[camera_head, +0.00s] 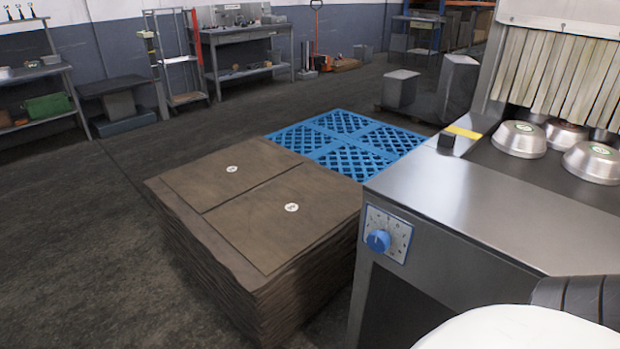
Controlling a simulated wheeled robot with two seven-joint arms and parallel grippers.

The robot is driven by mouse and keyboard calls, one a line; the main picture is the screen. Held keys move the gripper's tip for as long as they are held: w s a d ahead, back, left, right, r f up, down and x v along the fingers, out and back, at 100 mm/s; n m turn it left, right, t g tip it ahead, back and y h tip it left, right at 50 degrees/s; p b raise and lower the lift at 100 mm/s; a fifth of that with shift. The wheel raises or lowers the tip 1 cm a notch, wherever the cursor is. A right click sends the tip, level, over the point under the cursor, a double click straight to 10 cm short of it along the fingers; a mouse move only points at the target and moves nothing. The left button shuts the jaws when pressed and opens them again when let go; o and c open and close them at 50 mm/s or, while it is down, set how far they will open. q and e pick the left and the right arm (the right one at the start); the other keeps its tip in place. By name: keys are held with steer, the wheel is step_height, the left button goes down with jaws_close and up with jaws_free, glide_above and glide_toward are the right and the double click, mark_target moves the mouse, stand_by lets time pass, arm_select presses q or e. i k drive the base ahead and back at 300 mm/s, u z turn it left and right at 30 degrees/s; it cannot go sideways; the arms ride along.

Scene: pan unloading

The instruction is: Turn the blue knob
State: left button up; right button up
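The blue knob (378,241) sits on a pale dial plate (398,232) with a blue edge and printed marks. The plate is on the front left face of the steel machine (470,215) at the right. Nothing touches the knob. A white and dark rounded part, seemingly of my own arm, shows at the bottom right corner, below and right of the knob and apart from it. Neither gripper's fingers are in view.
A stack of brown sheets (245,240) stands left of the machine. A blue pallet (345,140) lies behind it. Several metal pans (519,139) rest on the machine before a strip curtain (560,70). A black block (446,140) sits at the machine's edge. Floor at left is clear.

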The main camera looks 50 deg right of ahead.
mark_target(378, 242)
steer(key=i, duration=2.6)
steer(key=z, duration=3.2)
